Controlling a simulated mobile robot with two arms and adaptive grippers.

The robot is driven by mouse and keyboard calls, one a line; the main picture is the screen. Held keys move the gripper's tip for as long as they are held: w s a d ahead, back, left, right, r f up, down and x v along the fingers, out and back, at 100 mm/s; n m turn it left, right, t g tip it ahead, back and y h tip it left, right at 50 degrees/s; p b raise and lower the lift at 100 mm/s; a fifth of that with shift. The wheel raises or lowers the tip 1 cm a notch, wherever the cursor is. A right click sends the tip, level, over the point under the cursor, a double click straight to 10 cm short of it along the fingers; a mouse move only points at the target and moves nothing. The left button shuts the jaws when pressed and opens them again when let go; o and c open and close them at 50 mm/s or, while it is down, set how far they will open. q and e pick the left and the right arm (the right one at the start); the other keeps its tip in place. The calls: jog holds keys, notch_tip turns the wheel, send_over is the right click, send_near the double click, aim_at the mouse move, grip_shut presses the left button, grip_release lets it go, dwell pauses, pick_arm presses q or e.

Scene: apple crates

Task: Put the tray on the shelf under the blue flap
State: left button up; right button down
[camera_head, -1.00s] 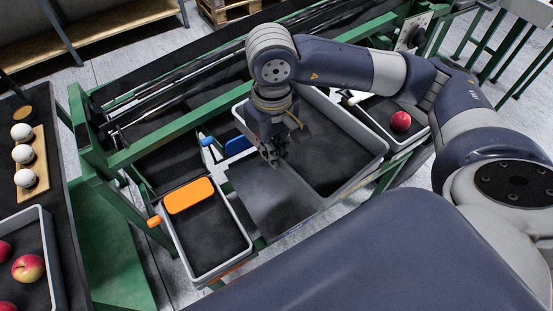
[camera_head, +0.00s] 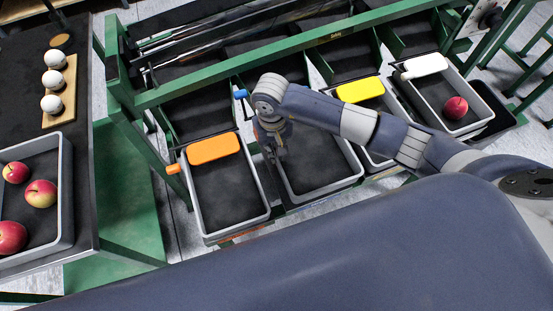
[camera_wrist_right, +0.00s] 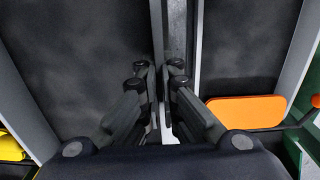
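The tray (camera_head: 351,153), grey-rimmed with a dark floor, is in the row between the orange-flap tray and the yellow-flap tray, looking empty where visible. My right gripper (camera_head: 272,152) is at its left wall. In the right wrist view my gripper (camera_wrist_right: 159,72) has its fingers close together on both sides of the tray's rim (camera_wrist_right: 157,25), shut on it. Of the blue flap, only a blue knob (camera_head: 241,94) shows; my right arm covers the area beside it. My left gripper is not in view.
The orange flap (camera_head: 214,148) and its tray (camera_head: 268,204) are close on the left. The yellow flap (camera_head: 360,90) is on the right. A white flap (camera_head: 425,65) tops a tray with a red apple (camera_head: 455,107). A side table holds a crate (camera_head: 67,190) of apples.

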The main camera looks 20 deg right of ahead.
notch_tip(320, 180, down, 8)
jog(key=shift+r, duration=0.15)
dwell(0.3)
jog(key=shift+f, duration=0.3)
jog(key=c, duration=1.8)
grip_release()
